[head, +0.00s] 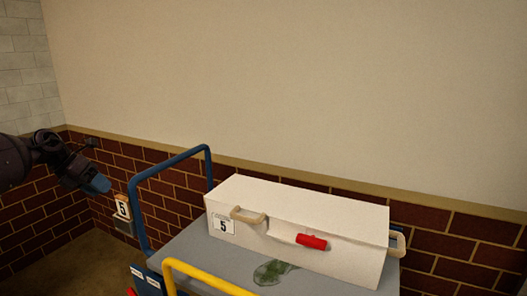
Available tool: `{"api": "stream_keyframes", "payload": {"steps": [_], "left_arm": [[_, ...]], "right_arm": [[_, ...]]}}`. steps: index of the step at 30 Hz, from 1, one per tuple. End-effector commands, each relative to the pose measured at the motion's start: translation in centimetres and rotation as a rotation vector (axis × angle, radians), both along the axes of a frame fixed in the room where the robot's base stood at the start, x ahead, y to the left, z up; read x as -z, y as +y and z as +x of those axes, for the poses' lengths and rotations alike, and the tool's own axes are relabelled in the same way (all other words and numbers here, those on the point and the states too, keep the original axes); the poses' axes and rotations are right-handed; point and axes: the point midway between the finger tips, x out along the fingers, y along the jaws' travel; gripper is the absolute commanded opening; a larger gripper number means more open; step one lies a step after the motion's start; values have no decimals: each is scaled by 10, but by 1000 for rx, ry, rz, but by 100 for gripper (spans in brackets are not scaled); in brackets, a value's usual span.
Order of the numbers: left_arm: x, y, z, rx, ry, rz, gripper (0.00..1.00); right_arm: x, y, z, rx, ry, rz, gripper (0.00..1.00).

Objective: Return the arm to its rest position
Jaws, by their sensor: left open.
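My left arm comes in from the left edge, and its gripper (96,185) hangs in front of the brick wall, left of the cart. The gripper is open, and I see nothing between its fingers. It is clear of the cart and the box. My right gripper is out of view.
A grey-topped cart (196,251) has a blue rail (139,212) at its left and a yellow rail (205,278) in front. On it stands a long white box (300,215) labelled 5, with a red grip (311,241). A green patch (271,272) lies before it. A number 5 sign (122,208) is behind.

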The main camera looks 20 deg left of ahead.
Motion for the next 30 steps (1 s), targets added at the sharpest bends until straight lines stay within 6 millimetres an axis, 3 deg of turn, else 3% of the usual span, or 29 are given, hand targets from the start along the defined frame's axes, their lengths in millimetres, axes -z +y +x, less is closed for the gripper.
{"api": "stream_keyframes", "payload": {"steps": [9,15,21,30], "left_arm": [[121,-99,-25,-191,-71,-449,53],[178,-163,-59,-423,-76,-757,53],[217,-218,-102,-721,-40,-1048,53],[253,-288,-177,-1256,92,-1422,53]], "right_arm": [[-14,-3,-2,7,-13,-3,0],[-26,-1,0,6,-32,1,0],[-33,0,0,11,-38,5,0],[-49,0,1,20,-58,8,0]]}}
